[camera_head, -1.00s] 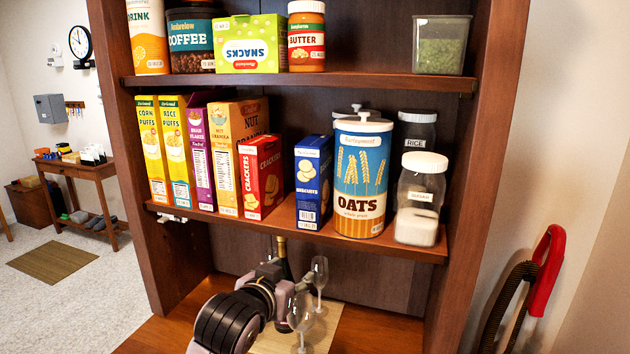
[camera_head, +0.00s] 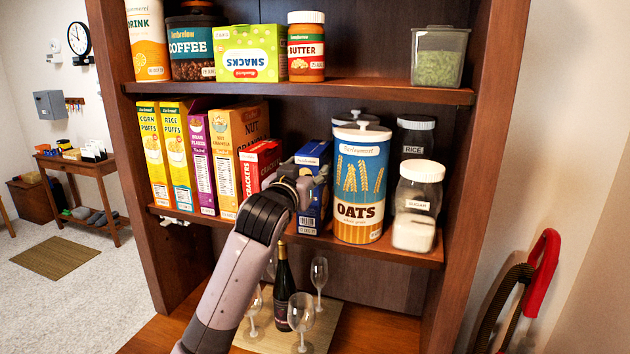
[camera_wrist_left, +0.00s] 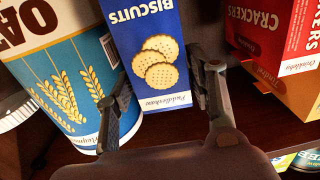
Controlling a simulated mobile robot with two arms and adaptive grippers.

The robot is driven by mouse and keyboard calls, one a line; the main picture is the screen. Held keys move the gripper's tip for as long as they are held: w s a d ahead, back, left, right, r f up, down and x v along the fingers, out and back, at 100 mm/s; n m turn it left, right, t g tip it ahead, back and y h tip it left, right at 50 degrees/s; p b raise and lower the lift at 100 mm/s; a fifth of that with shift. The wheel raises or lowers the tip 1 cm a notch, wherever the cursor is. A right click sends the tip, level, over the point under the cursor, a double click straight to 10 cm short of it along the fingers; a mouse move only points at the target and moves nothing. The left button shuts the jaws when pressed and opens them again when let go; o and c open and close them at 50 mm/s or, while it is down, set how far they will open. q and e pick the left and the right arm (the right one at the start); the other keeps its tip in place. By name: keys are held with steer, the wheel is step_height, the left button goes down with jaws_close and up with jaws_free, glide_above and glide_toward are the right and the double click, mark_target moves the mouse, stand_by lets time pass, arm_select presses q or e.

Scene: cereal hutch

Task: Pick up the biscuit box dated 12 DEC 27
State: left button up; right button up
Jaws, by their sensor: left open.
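The blue biscuit box (camera_head: 312,214) stands upright on the middle shelf between the red crackers box (camera_head: 262,160) and the oats canister (camera_head: 361,190). My left gripper (camera_head: 308,178) is in front of it and hides part of its front. In the left wrist view the biscuit box (camera_wrist_left: 150,45) appears upside down, with its biscuit picture and name showing. There my left gripper (camera_wrist_left: 163,78) is open, with one finger on each side of the box's front. I cannot tell whether the fingers touch it. Its small date label cannot be read. My right gripper is not in view.
The oats canister (camera_wrist_left: 65,80) and the crackers box (camera_wrist_left: 275,30) are close on either side of the fingers in the left wrist view. A sugar jar (camera_head: 418,205) stands further right. Below are a bottle (camera_head: 281,290) and several wine glasses (camera_head: 301,315).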

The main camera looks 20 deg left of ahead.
arm_select(q)
steer(key=shift+w, duration=0.65)
steer(key=w+p, duration=0.1)
steer(key=w, duration=0.1)
steer(key=w+r+p, duration=0.1)
steer(key=w+p, duration=0.1)
steer(key=w, duration=0.1)
steer(key=shift+w+r, duration=0.1)
steer(key=shift+c, duration=0.4)
jaws_close()
steer(key=shift+r, duration=0.1)
